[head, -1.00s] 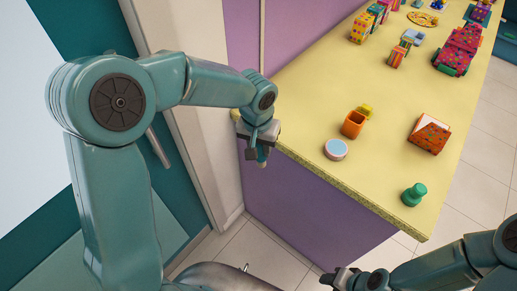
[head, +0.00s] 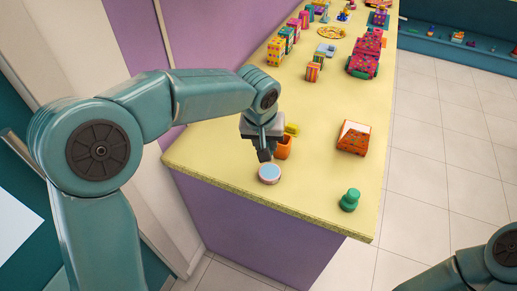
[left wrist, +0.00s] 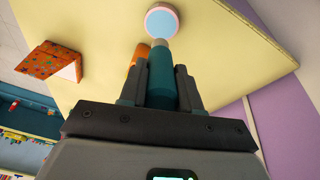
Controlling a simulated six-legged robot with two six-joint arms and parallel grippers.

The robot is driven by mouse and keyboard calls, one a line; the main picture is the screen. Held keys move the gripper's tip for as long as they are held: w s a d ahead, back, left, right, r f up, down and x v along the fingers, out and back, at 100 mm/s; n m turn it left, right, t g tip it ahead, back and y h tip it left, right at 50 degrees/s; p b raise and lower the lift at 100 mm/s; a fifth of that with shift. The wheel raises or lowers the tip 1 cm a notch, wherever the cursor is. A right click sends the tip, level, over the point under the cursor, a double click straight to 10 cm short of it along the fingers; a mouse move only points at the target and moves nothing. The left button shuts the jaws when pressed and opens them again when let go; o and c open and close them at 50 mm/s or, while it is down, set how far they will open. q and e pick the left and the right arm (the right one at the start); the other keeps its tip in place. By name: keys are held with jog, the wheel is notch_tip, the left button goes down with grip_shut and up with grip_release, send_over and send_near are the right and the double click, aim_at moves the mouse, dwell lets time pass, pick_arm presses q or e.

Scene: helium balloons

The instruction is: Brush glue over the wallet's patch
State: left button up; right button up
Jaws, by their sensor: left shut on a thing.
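The orange dotted wallet (head: 353,137) with a white patch (head: 355,127) sits on the yellow counter, right of my left gripper (head: 264,154). It also shows in the left wrist view (left wrist: 45,62). A small round pot (head: 269,173) with a pale blue top and pinkish rim, apparently the glue, stands near the front edge; it shows in the left wrist view too (left wrist: 161,21). My left gripper is shut on a teal-handled brush (left wrist: 161,75). The brush's pale tip points towards the pot and overlaps its edge in view; I cannot tell whether they touch. My right gripper is out of view.
An orange cup (head: 284,148) stands just behind the pot, with a yellow thing (head: 292,129) beside it. A green knobbed object (head: 350,200) stands near the right edge. Several toys and boxes fill the far counter (head: 225,140).

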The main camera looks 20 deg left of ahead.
pick_arm(q)
jog(key=shift+w+d+r+t, duration=0.1)
jog(key=shift+d+r+t, duration=0.2)
jog(key=shift+d+r, duration=0.2)
jog(key=shift+a+f, duration=0.15)
jog(key=shift+a+f+b, duration=0.3)
jog(key=shift+f, duration=0.4)
notch_tip(320, 180, down, 4)
jog(key=b, duration=0.3)
jog(key=shift+f, duration=0.2)
jog(key=shift+d, duration=0.15)
jog(key=shift+f+b, duration=0.5)
jog(key=shift+b, duration=0.2)
